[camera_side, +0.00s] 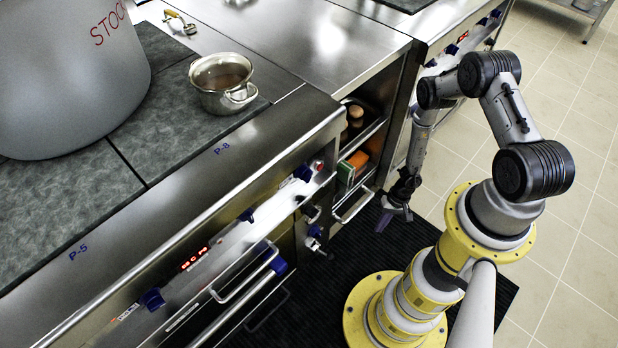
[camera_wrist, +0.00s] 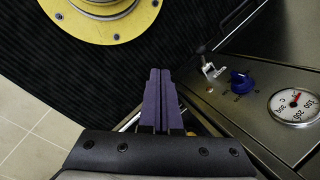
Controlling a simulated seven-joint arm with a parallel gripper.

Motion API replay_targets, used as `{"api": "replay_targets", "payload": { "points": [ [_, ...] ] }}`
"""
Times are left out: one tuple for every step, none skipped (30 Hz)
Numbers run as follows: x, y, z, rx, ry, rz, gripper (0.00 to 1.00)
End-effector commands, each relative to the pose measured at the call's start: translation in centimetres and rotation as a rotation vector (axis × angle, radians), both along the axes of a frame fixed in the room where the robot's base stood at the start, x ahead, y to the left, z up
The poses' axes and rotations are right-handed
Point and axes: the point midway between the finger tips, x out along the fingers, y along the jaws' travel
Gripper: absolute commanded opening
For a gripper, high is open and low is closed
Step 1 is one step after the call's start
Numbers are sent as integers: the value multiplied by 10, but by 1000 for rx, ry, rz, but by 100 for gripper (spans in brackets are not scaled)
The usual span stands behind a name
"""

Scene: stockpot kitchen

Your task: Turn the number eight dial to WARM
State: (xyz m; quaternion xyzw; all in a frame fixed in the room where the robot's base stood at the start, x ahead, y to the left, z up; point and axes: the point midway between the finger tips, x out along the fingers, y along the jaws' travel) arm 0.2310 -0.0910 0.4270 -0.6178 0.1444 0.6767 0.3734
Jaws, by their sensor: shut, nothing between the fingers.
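Blue dials sit on the steel stove's front panel in the side view. One (camera_side: 303,173) is near the panel's right end, one (camera_side: 247,215) is further left, and another (camera_side: 152,299) is at the lower left. My gripper (camera_side: 393,215) hangs right of the panel, over the black mat, apart from the dials. In the wrist view its purple fingers (camera_wrist: 160,73) are together and empty.
A blue knob (camera_wrist: 241,82) and a temperature gauge (camera_wrist: 297,107) are right of my fingers in the wrist view. Oven handles (camera_side: 245,271) stick out below the panel. A small pot (camera_side: 223,83) and a stockpot (camera_side: 75,75) stand on top. An open shelf (camera_side: 357,160) is beside the stove.

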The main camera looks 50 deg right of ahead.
Motion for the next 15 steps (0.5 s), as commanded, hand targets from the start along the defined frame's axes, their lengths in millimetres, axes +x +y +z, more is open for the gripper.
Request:
{"api": "replay_targets", "payload": {
  "points": [
    [-2, -6, 3, -82, 56, 53, 0],
    [-3, -12, 6, -136, 90, 79, 0],
    [-4, -19, 10, -211, 135, 116, 0],
    [-4, -24, 15, -268, 165, 146, 0],
    [-2, -29, 21, -327, 192, 174, 0],
    [0, -35, 30, -406, 224, 211, 0],
    [3, -39, 39, -469, 245, 242, 0],
    [7, -43, 48, -531, 262, 271, 0],
    [14, -46, 61, -618, 282, 311, 0],
    [20, -48, 72, -682, 292, 338, 0],
    [26, -48, 84, -745, 300, 368, 0],
    [34, -47, 100, -825, 304, 402, 0],
    [41, -45, 112, -885, 302, 428, 0],
    [48, -42, 125, -944, 300, 454, 0],
    [58, -37, 141, -1020, 290, 486, 0]
  ]
}}
